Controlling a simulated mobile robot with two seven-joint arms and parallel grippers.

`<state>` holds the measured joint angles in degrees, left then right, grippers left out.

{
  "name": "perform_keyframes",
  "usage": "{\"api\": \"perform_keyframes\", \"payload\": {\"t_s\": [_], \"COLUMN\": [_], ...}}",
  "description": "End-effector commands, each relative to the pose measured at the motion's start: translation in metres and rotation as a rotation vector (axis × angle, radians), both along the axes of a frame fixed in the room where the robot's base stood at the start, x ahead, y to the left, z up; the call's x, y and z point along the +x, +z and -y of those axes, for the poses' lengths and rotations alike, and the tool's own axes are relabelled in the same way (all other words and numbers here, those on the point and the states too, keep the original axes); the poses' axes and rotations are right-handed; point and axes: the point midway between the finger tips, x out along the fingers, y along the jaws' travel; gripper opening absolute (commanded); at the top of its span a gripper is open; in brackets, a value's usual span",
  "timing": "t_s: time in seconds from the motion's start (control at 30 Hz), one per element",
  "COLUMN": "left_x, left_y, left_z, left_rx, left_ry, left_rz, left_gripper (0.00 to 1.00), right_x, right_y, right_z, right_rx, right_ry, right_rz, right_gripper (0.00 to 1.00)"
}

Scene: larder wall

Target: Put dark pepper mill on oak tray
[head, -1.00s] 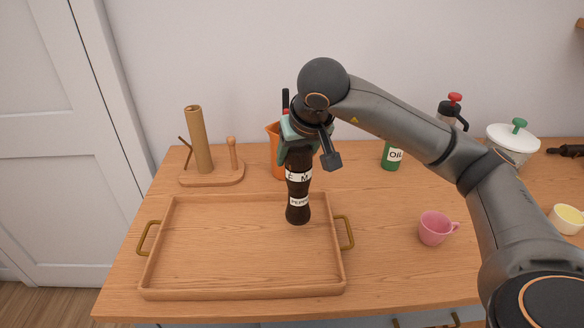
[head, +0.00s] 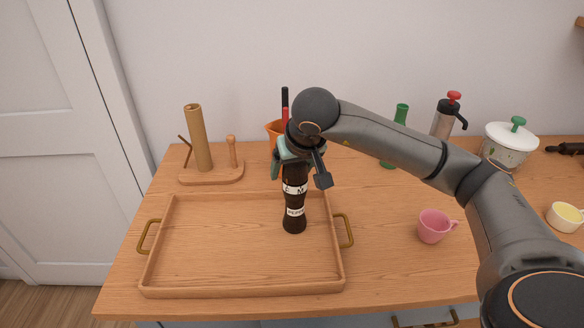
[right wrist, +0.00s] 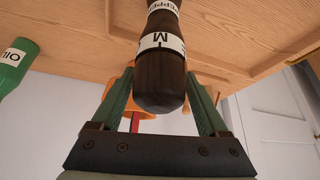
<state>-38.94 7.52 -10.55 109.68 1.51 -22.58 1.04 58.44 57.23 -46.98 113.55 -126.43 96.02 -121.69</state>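The dark pepper mill (head: 294,205), with white lettered bands, is upright in the head view. My right gripper (head: 291,158) is shut on its upper part from above. In the right wrist view the mill (right wrist: 160,85) sits between the green fingers (right wrist: 160,88), which meet its sides near their tips. The oak tray (head: 220,289), with brass handles at both ends, lies at the front left of the counter. The mill's foot appears inside the tray's right part; I cannot tell whether it touches the tray floor. My left gripper is not in view.
A wooden roll holder (head: 212,179) and an orange container (head: 273,129) stand behind the tray. A pink cup (head: 434,227) is to the right. A green oil bottle (head: 401,115), partly behind my arm, a pump dispenser (head: 445,120) and a white pot (head: 508,145) stand farther back.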

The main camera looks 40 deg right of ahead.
Motion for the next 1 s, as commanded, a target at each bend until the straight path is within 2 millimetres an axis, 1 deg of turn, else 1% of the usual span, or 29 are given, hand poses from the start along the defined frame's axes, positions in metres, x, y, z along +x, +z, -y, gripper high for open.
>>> {"api": "perform_keyframes", "payload": {"t_s": [0.03, 0.1, 0.33, 0.43, 0.47, 0.57, 0.8, 0.9, 1.0], "left_x": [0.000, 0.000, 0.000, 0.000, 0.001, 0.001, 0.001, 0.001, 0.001], "left_y": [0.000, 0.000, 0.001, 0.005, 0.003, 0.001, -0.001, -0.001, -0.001], "left_z": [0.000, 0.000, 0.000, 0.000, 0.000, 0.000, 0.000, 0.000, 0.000], "left_rx": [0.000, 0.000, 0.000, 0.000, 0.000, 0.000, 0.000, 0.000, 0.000], "left_ry": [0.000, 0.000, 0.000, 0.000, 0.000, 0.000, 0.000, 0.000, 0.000], "left_rz": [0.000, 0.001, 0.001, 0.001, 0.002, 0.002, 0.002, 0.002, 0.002], "left_gripper": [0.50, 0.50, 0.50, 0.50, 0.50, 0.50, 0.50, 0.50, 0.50], "right_x": [0.000, 0.000, 0.000, 0.000, -0.001, -0.009, -0.034, -0.043, -0.050], "right_y": [0.000, 0.000, 0.001, 0.006, 0.008, 0.021, 0.068, 0.084, 0.097], "right_z": [0.000, 0.000, 0.000, 0.000, -0.001, -0.003, -0.011, -0.013, -0.015], "right_rx": [0.000, 0.000, 0.000, 0.001, 0.001, -0.001, 0.000, -0.001, 0.000], "right_ry": [0.000, 0.000, 0.000, 0.000, 0.001, 0.002, 0.002, 0.002, 0.001], "right_rz": [0.000, 0.000, 0.000, 0.000, 0.002, 0.006, 0.007, 0.006, 0.005], "right_gripper": [0.84, 0.89, 0.89, 0.89, 0.89, 0.89, 0.89, 0.89, 0.89]}}
